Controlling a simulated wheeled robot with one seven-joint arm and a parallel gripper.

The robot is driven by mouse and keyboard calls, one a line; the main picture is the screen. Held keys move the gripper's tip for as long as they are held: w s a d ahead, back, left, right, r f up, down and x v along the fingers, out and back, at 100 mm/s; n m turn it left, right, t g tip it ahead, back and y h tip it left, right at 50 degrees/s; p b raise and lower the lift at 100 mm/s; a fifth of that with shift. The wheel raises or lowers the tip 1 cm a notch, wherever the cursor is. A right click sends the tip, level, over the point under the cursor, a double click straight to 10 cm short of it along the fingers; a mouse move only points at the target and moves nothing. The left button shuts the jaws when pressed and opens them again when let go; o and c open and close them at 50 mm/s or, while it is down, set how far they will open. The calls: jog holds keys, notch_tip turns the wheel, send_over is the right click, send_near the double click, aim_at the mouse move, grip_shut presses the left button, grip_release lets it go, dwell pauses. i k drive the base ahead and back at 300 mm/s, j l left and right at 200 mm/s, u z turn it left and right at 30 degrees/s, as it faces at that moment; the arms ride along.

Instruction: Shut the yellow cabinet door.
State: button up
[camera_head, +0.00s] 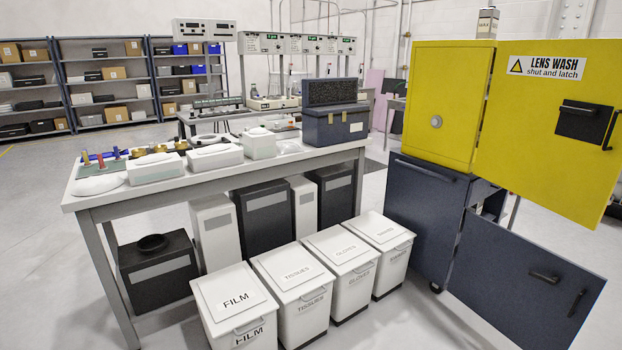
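The yellow cabinet (447,100) stands at the right, on top of a dark blue cabinet (425,200). Its yellow door (540,130) stands wide open, swung out to the right. The door bears a "LENS WASH shut and latch" label (554,67) and a black latch plate with a handle (585,122) near its right edge. The inside of the yellow cabinet is hidden from this angle. My gripper is not in view.
The dark blue cabinet's lower door (520,280) also stands open, jutting toward the front right. White lidded bins (295,262) stand on the floor in front of a white workbench (85,203). Some floor shows between the bins and the blue cabinet.

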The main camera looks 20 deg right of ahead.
aim_at(569, 165)
jog(key=i+l+z, duration=0.1)
jog(key=i+z, duration=0.55)
jog(key=z, duration=0.25)
jog(key=i+j+z, duration=0.1)
jog(key=i+z, duration=0.35)
jog(key=k, duration=0.1)
